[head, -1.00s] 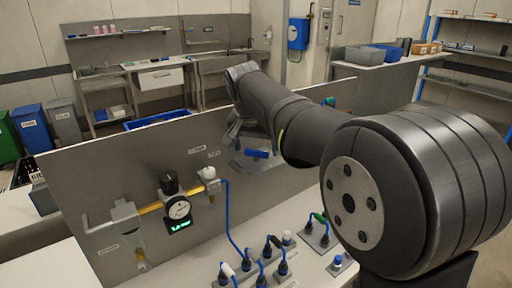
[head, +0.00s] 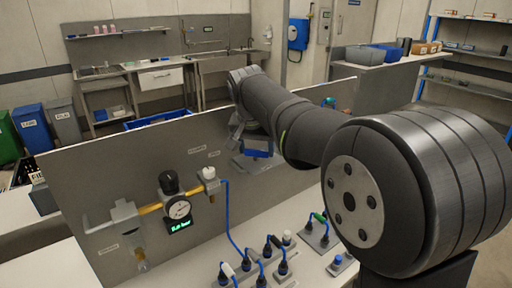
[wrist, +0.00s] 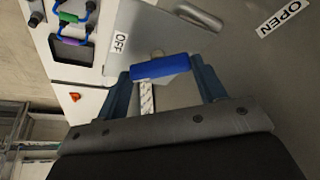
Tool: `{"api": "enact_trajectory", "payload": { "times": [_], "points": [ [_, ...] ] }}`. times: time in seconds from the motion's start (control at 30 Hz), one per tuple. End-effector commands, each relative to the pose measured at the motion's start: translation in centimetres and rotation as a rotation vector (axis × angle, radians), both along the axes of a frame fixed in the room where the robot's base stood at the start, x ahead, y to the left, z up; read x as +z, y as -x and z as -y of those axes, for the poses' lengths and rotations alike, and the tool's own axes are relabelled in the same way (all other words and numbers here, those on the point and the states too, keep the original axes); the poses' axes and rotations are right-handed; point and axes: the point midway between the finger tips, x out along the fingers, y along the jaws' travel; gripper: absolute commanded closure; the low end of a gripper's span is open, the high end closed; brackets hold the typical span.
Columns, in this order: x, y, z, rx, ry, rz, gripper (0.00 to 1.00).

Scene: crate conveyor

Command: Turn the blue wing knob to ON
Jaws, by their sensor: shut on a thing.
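The blue wing knob (wrist: 160,67) sits on the grey panel in the middle of the wrist view. My gripper (wrist: 162,77) is shut on it, one finger at each end of the wing. An OFF label (wrist: 120,43) is to the knob's upper left. A white marked strip (wrist: 147,99) lies just below the knob, and I cannot read it. In the head view the blue knob (head: 258,150) shows below my wrist, and the fingers (head: 243,143) are partly hidden.
An OPEN label (wrist: 281,15) and a grey bar (wrist: 198,15) are near the top of the wrist view. Left on the panel (head: 75,180) are a gauge (head: 177,208) and yellow piping. Corded blue plugs (head: 270,250) stand on the bench in front.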

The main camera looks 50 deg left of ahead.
Motion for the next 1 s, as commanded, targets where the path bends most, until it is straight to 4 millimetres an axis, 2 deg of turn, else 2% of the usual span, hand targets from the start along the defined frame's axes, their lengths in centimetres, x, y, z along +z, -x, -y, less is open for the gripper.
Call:
{"api": "enact_trajectory", "payload": {
  "times": [0.27,0.7,1.0],
  "points": [
    [0.14,-0.15,0.14,0.182,-0.002,0.001,0.59],
    [0.10,-0.37,0.21,0.578,-0.003,0.000,0.59],
    [0.15,-0.44,0.21,0.772,-0.003,0.000,0.59]
  ]
}}
